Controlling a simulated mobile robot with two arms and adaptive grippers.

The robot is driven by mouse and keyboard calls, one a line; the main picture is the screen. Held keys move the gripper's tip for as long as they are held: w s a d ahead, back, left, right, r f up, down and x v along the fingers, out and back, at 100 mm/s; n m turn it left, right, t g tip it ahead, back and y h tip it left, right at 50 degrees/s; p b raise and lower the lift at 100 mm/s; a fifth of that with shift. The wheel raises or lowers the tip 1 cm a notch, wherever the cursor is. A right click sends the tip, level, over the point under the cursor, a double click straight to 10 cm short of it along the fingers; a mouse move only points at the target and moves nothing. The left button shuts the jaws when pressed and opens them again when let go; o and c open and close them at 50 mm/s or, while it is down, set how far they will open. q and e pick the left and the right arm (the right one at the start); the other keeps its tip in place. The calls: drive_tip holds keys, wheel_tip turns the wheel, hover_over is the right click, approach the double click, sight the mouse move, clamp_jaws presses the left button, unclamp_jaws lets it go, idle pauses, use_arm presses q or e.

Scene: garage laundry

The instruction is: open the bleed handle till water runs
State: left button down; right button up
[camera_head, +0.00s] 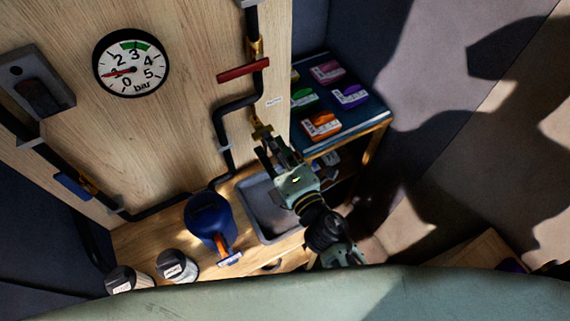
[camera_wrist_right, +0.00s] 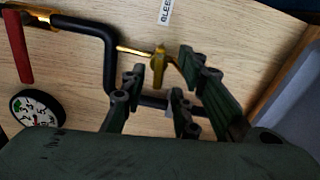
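The brass bleed handle (camera_head: 261,130) sits on the black pipe on the wooden board, below a small white label (camera_head: 273,101). In the right wrist view the bleed handle (camera_wrist_right: 158,66) stands upright, just past the fingertips and roughly between them. My right gripper (camera_head: 266,146) is open and empty, close below the handle; its spread fingers also show in the right wrist view (camera_wrist_right: 161,82). I cannot tell whether a finger touches the handle. A grey basin (camera_head: 254,193) sits below, partly hidden by my right arm; no water is visible. My left gripper is not in view.
A red lever (camera_head: 243,70) sits on the pipe above, and a blue handle (camera_head: 72,186) at lower left. The pressure gauge (camera_head: 131,63) reads about 1 bar. A shelf (camera_head: 357,127) with coloured boxes is at right.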

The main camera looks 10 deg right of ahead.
drive_tip(key=v, duration=0.9)
drive_tip(key=shift+s, duration=0.25)
drive_tip(key=shift+d, duration=0.1)
